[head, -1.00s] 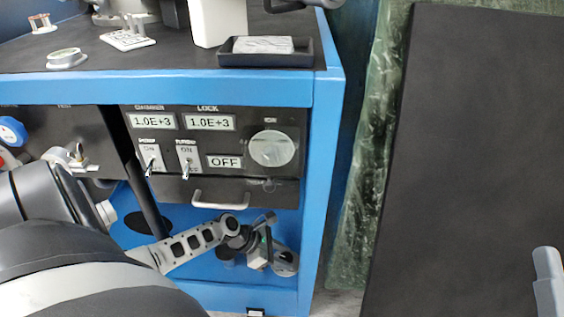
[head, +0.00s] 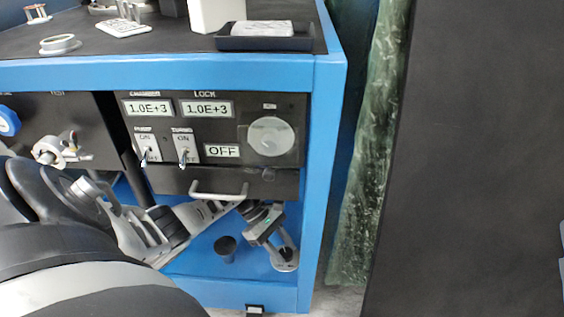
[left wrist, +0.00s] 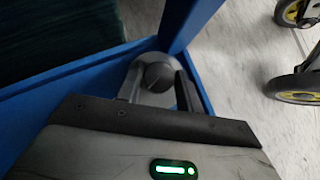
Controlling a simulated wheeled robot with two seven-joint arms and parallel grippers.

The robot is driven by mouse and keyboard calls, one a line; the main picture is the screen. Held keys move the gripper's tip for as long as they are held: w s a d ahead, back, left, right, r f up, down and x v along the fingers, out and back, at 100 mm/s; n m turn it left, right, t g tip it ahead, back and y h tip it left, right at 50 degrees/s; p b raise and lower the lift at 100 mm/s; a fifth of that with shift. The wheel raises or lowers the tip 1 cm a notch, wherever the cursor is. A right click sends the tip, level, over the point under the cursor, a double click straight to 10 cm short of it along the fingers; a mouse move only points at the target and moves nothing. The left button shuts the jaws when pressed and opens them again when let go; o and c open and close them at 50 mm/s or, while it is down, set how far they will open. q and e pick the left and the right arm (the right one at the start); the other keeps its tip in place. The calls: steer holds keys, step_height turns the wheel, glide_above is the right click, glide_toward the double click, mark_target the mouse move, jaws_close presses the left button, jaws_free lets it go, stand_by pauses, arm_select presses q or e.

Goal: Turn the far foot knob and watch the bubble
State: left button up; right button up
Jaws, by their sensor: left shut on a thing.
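A dark round knob (left wrist: 157,77) stands on a round grey foot plate in the corner of the blue frame, in the left wrist view. My left gripper (left wrist: 158,92) has a finger on each side of this knob and is shut on it. In the head view, my left gripper (head: 284,252) reaches down onto the grey foot plate (head: 287,266) at the right corner of the blue shelf, mostly hiding the knob. A small round vial with a pale rim (head: 60,44) lies on the bench top; a bubble in it is too small to make out. My right gripper is not in view.
A second black knob (head: 226,246) stands on the blue shelf (head: 205,264) left of my gripper. A control panel (head: 222,178) with a handle (head: 219,194) hangs above my arm. A blue post (head: 320,190) rises close on the right. Wheels (left wrist: 302,90) stand on the floor.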

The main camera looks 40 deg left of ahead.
arm_select(q)
steer(key=shift+f, duration=0.1)
stand_by(0.5)
steer(key=o, duration=1)
